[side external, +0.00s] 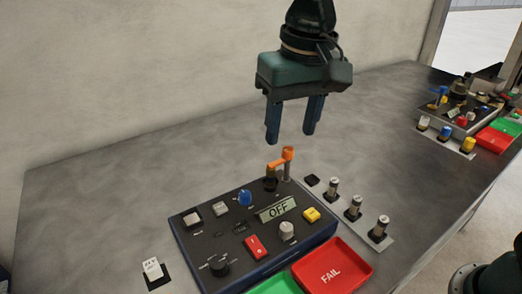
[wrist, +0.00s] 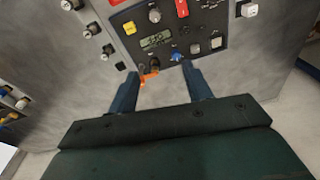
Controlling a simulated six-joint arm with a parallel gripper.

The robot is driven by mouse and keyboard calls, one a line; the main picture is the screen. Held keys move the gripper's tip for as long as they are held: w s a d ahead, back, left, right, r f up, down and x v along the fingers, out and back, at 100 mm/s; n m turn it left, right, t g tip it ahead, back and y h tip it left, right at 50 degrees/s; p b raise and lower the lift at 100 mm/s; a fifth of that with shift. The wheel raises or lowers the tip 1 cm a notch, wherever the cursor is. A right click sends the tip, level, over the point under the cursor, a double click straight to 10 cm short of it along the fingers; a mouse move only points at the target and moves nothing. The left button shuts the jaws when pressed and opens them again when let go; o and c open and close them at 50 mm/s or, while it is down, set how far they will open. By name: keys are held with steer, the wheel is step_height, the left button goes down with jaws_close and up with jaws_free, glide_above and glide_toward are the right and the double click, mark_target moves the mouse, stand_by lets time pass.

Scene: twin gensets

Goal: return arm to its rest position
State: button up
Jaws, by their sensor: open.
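My gripper (side external: 293,138) hangs in the air above the far edge of the control panel, with its two blue fingers apart and nothing between them. In the wrist view my gripper (wrist: 163,86) also shows open, fingers spread on either side of the orange lever. The control panel (side external: 187,240) lies on the grey table (side external: 90,190); its display (side external: 277,209) reads OFF. The orange lever (side external: 280,161) stands at the panel's back edge, below the fingers and apart from them.
A strip with several metal cylinders (side external: 355,207) lies right of the panel. A red FAIL tray (side external: 332,274) and a green tray (side external: 275,286) sit in front. A white switch block (side external: 152,268) stands at left. A second panel (side external: 455,118) is at far right. The table's back left is clear.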

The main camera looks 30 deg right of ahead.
steer(key=s+d+r+t, duration=0.1)
steer(key=s+d, duration=0.3)
steer(key=d, duration=0.4)
steer(key=s+d+t, duration=0.1)
steer(key=s+d, duration=0.2)
steer(key=d, duration=0.4)
steer(key=s+d+f+t, duration=0.1)
steer(key=s+d+f, duration=0.1)
steer(key=s+d, duration=0.2)
steer(key=s+d+f+n+t, duration=0.1)
steer(key=s+d+f, duration=0.2)
steer(key=s, duration=0.3)
steer(key=shift+s+d, duration=0.2)
steer(key=shift+d, duration=0.15)
